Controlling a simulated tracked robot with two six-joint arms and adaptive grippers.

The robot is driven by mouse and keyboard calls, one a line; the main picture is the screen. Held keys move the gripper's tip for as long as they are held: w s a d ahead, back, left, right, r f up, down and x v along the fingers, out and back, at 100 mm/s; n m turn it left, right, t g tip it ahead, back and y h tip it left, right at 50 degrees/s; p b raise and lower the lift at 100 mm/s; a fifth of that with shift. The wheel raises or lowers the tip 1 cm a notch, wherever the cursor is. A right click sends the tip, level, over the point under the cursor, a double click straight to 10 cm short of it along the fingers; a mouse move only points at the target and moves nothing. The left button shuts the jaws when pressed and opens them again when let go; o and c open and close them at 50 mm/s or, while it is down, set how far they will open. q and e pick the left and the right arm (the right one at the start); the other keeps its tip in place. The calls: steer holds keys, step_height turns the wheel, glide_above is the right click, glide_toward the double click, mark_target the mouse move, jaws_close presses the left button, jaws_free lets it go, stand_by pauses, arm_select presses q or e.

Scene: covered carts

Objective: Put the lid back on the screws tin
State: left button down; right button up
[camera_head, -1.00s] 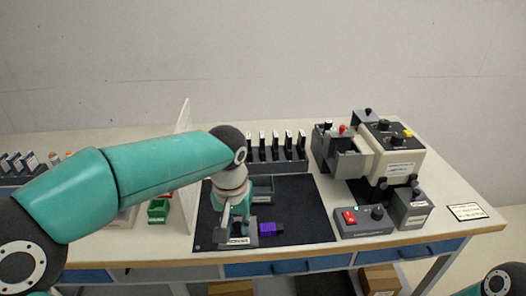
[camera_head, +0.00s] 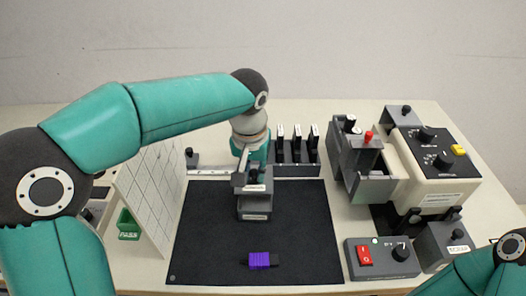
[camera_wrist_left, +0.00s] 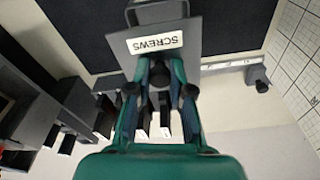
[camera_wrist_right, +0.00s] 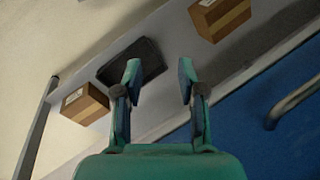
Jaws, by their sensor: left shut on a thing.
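My left gripper (camera_head: 253,180) is shut on the dark knob of a grey lid. The lid (camera_wrist_left: 120,45) carries a white SCREWS label in the left wrist view. In the head view it is at the grey tin (camera_head: 254,207) on the black mat, over its top. Whether lid and tin touch, I cannot tell. In the left wrist view a grey rim (camera_wrist_left: 156,12) shows beyond the lid's edge; the tin's inside is hidden. My right gripper (camera_wrist_right: 157,85) is open and empty, away from the bench top.
A purple spool (camera_head: 259,260) lies on the black mat (camera_head: 205,235) in front of the tin. A white gridded panel (camera_head: 150,195) stands left, beside a green PASS bin (camera_head: 128,225). A cream machine (camera_head: 430,165) and a red-switch control box (camera_head: 380,262) stand right.

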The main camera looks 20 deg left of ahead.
arm_select(q)
steer(key=shift+w+f, duration=0.1)
steer(key=shift+w, duration=0.15)
steer(key=shift+f+b, duration=2.65)
steer(key=shift+f, duration=0.4)
arm_select(e)
steer(key=f, duration=0.5)
steer(key=shift+w+a+f, duration=0.1)
steer(key=shift+w+f, duration=0.05)
steer(key=shift+w, duration=0.15)
arm_select(q)
steer(key=shift+s+r, duration=0.15)
steer(key=shift+f, duration=0.2)
steer(key=c, duration=1)
jaws_free()
steer(key=shift+o, duration=0.5)
